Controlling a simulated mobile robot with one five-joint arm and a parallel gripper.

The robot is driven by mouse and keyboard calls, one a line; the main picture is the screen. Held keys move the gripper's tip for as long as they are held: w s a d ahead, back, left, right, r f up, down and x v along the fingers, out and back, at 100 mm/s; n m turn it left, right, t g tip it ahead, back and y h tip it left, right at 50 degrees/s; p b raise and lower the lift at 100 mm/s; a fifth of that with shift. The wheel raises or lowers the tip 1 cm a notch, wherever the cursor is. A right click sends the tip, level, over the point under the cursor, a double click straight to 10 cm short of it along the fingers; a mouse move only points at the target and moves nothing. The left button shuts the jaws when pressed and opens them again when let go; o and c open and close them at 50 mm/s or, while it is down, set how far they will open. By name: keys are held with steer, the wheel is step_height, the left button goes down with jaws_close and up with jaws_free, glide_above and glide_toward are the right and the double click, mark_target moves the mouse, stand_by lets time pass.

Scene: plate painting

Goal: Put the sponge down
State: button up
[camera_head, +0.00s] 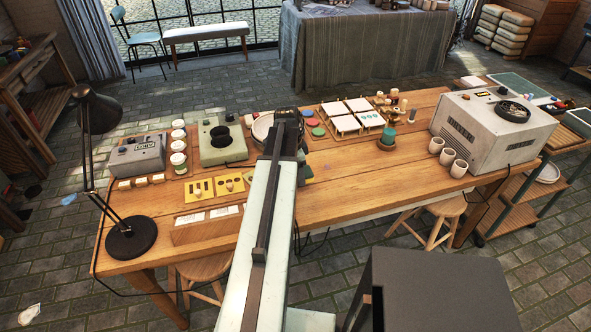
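My arm reaches from the bottom of the view over the wooden table (350,195). My gripper (287,114) is at its far end, over the back half of the table, beside the right edge of a white plate (262,128). I see it from behind, so its fingers and anything between them are hidden. I cannot make out a sponge in it. Several small pale blocks (141,181) lie in a row at the table's left; I cannot tell if they are sponges.
Left of the arm are a grey box (137,155), a green device (221,140), yellow stencils (200,190) and a black lamp (130,238). Right are white tiles (345,118), a green cup (387,139), pale cups (447,156) and a large machine (492,128). The front right tabletop is clear.

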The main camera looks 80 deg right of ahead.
steer(key=d, duration=0.2)
steer(key=w+d, duration=0.1)
steer(key=d, duration=0.1)
steer(key=w+d, duration=0.1)
steer(key=d, duration=0.1)
steer(key=shift+w+d+f, duration=0.1)
steer(key=shift+d+f, duration=0.25)
step_height(320, 180, down, 4)
steer(key=b, duration=0.4)
steer(key=shift+d, duration=0.1)
steer(key=shift+r, duration=0.25)
steer(key=shift+f, duration=0.15)
steer(key=o, duration=1.2)
steer(key=r+p, duration=0.4)
steer(key=w+r+p, duration=0.1)
steer(key=r+p, duration=0.7)
steer(key=shift+w+a+r, duration=0.15)
steer(key=shift+w+a, duration=0.2)
steer(key=shift+a, duration=0.05)
